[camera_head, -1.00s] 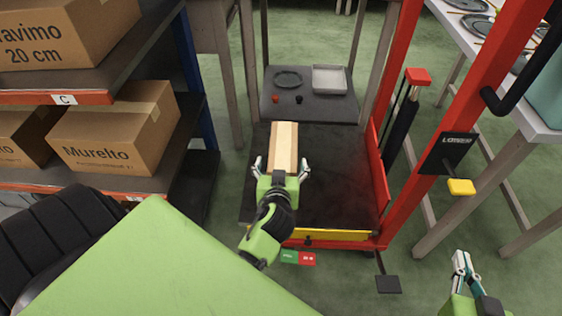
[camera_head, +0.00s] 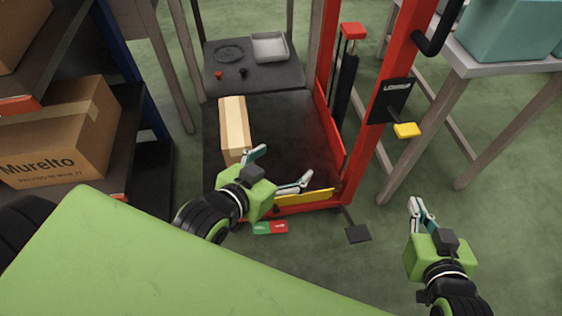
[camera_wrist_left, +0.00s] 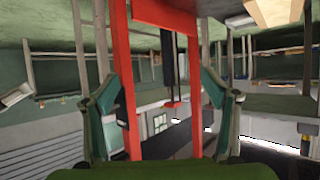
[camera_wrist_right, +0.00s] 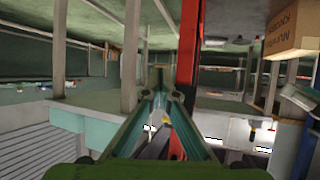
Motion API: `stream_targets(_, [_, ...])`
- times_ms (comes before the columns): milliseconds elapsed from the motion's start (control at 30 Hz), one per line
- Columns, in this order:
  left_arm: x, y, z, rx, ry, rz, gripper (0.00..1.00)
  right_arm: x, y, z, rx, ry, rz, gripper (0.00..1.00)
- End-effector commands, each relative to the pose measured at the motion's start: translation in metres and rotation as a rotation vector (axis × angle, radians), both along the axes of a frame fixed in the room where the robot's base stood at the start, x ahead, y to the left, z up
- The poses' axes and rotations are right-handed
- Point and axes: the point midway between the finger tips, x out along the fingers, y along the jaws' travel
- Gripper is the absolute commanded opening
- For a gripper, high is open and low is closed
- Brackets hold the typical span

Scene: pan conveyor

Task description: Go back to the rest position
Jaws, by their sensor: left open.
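My left gripper (camera_head: 280,167) is open and empty in the head view, above the near part of the dark lift platform (camera_head: 290,115). Its spread fingers also show in the left wrist view (camera_wrist_left: 160,95), with nothing between them. A tan box with a pale strip (camera_head: 235,125) lies on the platform's left part, beyond the left gripper and apart from its fingers. My right gripper (camera_head: 419,206) is at the lower right over the green floor. Its fingers are together and empty, as the right wrist view (camera_wrist_right: 160,92) also shows.
A shelf with a cardboard box (camera_head: 62,135) is on the left. A table (camera_head: 485,62) with teal bins is at the upper right. Open floor lies around the right gripper.

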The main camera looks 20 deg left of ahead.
Motion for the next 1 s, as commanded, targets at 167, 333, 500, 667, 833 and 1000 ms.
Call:
stream_targets(167, [0.0, 0.001, 0.0, -0.001, 0.0, 0.003, 0.79, 0.0, 0.0, 0.0, 0.0, 0.0, 0.0, 0.0])
stream_targets(333, [0.001, 0.001, 0.0, 0.0, 0.0, 0.004, 0.79, 0.0, 0.0, 0.001, 0.0, -0.001, 0.0, 0.0])
stream_targets(500, [0.004, 0.001, -0.015, 0.009, 0.046, 0.006, 0.79, 0.004, 0.0, -0.014, -0.01, 0.044, -0.001, 0.0])
stream_targets(667, [0.002, 0.002, -0.067, 0.035, 0.17, 0.006, 0.79, 0.002, -0.001, -0.066, -0.036, 0.169, -0.002, 0.0])
stream_targets(833, [-0.021, 0.009, -0.136, 0.069, 0.325, 0.008, 0.79, -0.021, -0.008, -0.135, -0.069, 0.324, -0.003, 0.0])
stream_targets(1000, [-0.068, 0.02, -0.196, 0.103, 0.479, 0.009, 0.79, -0.069, -0.019, -0.195, -0.103, 0.479, -0.004, 0.0])
